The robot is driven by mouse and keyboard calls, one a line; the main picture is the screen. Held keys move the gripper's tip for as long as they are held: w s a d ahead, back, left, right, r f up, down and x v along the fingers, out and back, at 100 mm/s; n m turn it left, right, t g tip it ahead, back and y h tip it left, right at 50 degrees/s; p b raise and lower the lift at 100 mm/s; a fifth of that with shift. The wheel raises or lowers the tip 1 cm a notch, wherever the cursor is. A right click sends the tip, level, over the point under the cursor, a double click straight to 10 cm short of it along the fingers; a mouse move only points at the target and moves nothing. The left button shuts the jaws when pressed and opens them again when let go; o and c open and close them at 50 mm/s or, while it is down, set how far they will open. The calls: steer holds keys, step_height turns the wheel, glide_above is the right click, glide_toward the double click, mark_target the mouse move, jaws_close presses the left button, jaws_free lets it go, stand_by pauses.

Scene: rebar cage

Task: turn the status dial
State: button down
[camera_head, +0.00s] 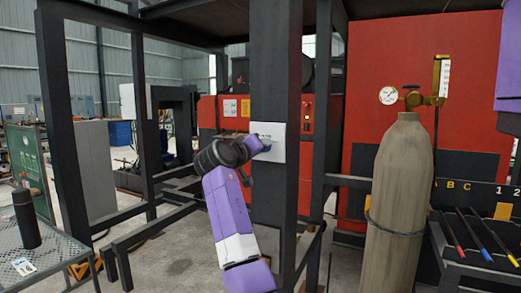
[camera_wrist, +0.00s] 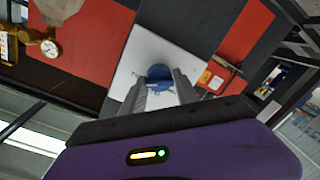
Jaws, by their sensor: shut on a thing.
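The status dial is a blue round knob (camera_wrist: 158,73) on a white plate (camera_wrist: 135,52) in the wrist view. The white plate also shows in the head view (camera_head: 276,152), fixed to a dark upright post. My gripper (camera_wrist: 160,84) is at the dial, with its two grey fingers on either side of the knob, shut on it. In the head view my gripper (camera_head: 262,143) reaches the plate from the left, and it and my wrist hide most of the dial. The dial's markings cannot be read.
A tan gas cylinder (camera_head: 400,185) with a gauge stands to the right, before a red panel (camera_head: 365,70). A mesh table (camera_head: 60,262) with a black bottle (camera_head: 26,218) is at the left. Dark frame posts and rails surround my arm.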

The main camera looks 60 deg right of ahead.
steer(key=shift+r, duration=0.1)
steer(key=c, duration=1)
jaws_free()
steer(key=shift+o, duration=0.2)
steer(key=s+a+b, duration=0.1)
steer(key=a, duration=0.7)
steer(key=shift+r, duration=0.2)
steer(key=shift+d, duration=0.1)
